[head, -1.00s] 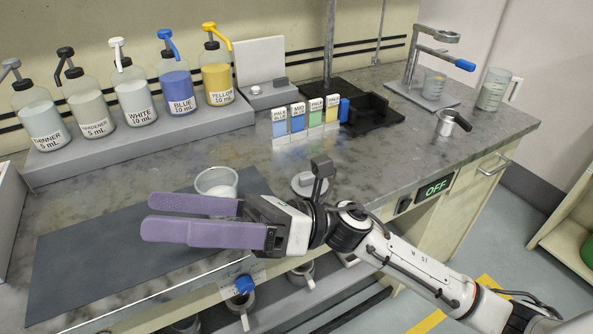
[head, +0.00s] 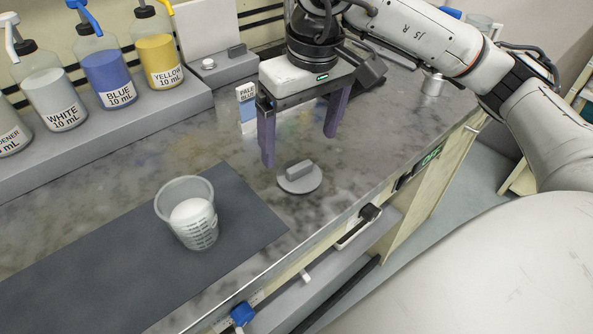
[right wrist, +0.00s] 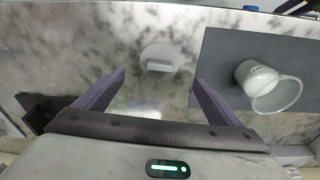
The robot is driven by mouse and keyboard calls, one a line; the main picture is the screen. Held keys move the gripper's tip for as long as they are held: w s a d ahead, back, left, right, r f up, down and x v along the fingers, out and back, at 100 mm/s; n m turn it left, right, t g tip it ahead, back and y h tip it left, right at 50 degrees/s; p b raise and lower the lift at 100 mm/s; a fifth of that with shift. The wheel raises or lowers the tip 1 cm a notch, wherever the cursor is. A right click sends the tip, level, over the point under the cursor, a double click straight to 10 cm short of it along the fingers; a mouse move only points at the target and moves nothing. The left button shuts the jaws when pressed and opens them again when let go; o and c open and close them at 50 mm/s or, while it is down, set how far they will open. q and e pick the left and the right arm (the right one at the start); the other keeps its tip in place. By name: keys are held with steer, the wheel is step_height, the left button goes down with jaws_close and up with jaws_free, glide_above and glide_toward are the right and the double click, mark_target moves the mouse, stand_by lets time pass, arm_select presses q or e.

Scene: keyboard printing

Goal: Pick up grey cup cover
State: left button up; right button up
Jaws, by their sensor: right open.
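The grey cup cover (head: 300,180) is a round disc with a raised block handle. It lies flat on the marbled counter, right of the dark mat's edge. It also shows in the right wrist view (right wrist: 160,58), beyond and between the fingertips. My right gripper (head: 300,150) is open and empty, its two purple fingers pointing down. It hangs above and a little behind the cover, apart from it. The right wrist view shows the same open fingers (right wrist: 160,78). My left gripper is not in view.
A clear measuring cup (head: 190,213) with white contents stands on the dark mat (head: 100,262), left of the cover. Pump bottles, including the blue one (head: 108,78), stand on a raised shelf (head: 95,137) at the back left. The counter around the cover is clear.

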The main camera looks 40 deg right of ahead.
mark_target(300, 166)
step_height(300, 166, down, 6)
steer(key=shift+w+d+f, duration=0.1)
steer(key=shift+d, duration=0.05)
steer(key=shift+w+f, duration=0.15)
steer(key=shift+f, duration=0.3)
steer(key=c, duration=1.1)
